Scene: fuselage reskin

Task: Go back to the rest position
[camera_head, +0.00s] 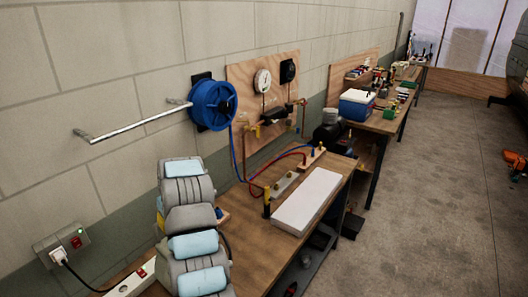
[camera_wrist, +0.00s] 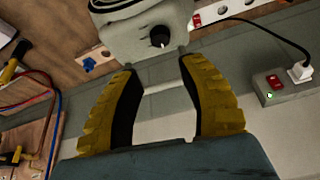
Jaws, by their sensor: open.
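My gripper (camera_wrist: 157,66) shows in the wrist view with its two yellow, ribbed fingers spread apart. Nothing is between the fingertips; the grey wall surface shows through the gap. In the head view my grey arm with light blue bands is folded up over the near end of the bench, close to the wall. The gripper is mostly hidden behind the arm there; only a small yellow bit shows at its left side.
The wooden bench (camera_head: 262,250) holds a white slab (camera_head: 307,200). A blue hose reel (camera_head: 212,104) and metal bar (camera_head: 130,123) stick out from the wall. A wall socket (camera_head: 74,240) feeds a power strip (camera_head: 132,284). A blue-and-white cooler (camera_head: 356,108) stands farther back. Floor at right is mostly clear.

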